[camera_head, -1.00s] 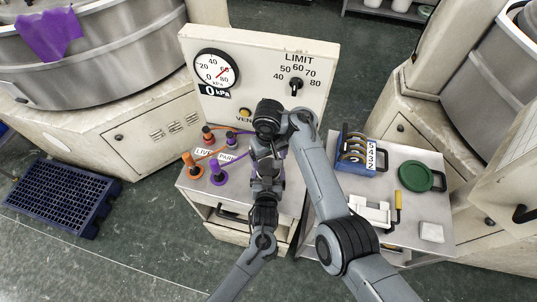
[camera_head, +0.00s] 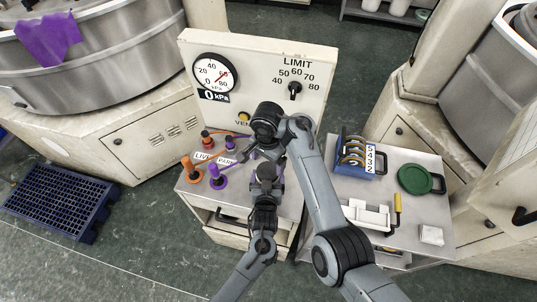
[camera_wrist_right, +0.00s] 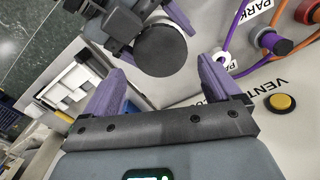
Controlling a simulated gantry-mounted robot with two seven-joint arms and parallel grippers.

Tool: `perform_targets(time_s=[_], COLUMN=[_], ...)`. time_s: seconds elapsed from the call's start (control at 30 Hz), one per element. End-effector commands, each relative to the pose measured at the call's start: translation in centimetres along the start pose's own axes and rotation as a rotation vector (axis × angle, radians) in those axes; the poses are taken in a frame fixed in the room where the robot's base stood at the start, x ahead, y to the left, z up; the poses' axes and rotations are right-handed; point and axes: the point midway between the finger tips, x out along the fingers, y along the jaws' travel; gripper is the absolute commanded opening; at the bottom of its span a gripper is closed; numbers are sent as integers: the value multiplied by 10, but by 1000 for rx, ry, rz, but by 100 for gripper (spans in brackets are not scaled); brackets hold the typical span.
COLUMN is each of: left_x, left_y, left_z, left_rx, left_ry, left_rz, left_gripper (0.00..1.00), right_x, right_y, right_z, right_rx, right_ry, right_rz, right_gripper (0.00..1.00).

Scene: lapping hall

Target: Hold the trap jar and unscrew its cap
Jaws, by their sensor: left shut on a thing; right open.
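The trap jar shows as a dark round cap (camera_wrist_right: 160,50) in the right wrist view; the jar body below it is mostly hidden. My left gripper (camera_head: 274,182) is shut on the jar in front of the gauge panel; its fingers are largely covered in the head view. My right gripper (camera_wrist_right: 165,78) is open, with one purple finger on each side below the cap in the right wrist view. The cap lies beyond the fingertips, and I see no grip on it. In the head view the right gripper (camera_head: 250,153) is above and left of the left gripper.
The gauge panel (camera_head: 258,75) stands behind, with a yellow vent button (camera_wrist_right: 281,102). Orange (camera_head: 191,171) and purple (camera_head: 216,178) plugs with hoses stand left. The right cart (camera_head: 410,205) holds a blue rack (camera_head: 355,156), a green disc (camera_head: 415,177) and a white holder (camera_head: 367,215).

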Motion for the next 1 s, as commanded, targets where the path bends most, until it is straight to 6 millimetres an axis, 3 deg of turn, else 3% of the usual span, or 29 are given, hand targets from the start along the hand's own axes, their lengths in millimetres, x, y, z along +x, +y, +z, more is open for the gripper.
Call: perform_targets(time_s=[0.33,0.8,1.0], left_x=[0,0,0], left_y=[0,0,0], left_z=[0,0,0], left_rx=[0,0,0], left_ry=[0,0,0], left_rz=[0,0,0], left_gripper=[4,4,4], right_x=[42,52,52], right_y=[0,0,0], right_z=[0,0,0], right_rx=[-4,-2,-3], right_ry=[1,1,1], right_rz=[2,-1,-1], right_gripper=[91,91,60])
